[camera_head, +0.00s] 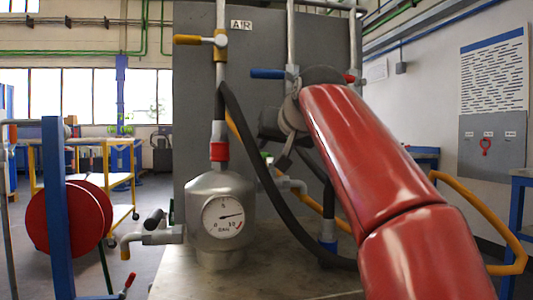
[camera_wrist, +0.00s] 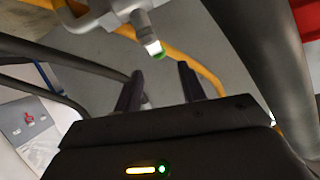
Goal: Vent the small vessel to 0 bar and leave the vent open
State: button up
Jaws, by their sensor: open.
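The small vessel (camera_head: 220,190) is a grey metal tank on a bench. Its round gauge (camera_head: 223,216) has a needle pointing right, well above zero, at an exact value I cannot read. A side outlet with a black handle (camera_head: 154,219) is on its left. A green-tipped lever (camera_head: 267,157) shows to the vessel's upper right, partly hidden by my arm. My gripper (camera_wrist: 158,82) is open and empty; a green-tipped metal lever (camera_wrist: 158,48) lies just beyond and between its fingers in the wrist view, apparently untouched. I cannot tell which handle is the vent.
A grey panel marked AIR (camera_head: 241,25) carries pipes with a yellow handle (camera_head: 188,40) and a blue handle (camera_head: 267,73). A red reel (camera_head: 65,218) stands left.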

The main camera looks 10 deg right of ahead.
aim_at(268, 159)
jog(key=x, duration=0.5)
jog(key=shift+w+f, duration=0.15)
jog(key=shift+w, duration=0.2)
grip_shut()
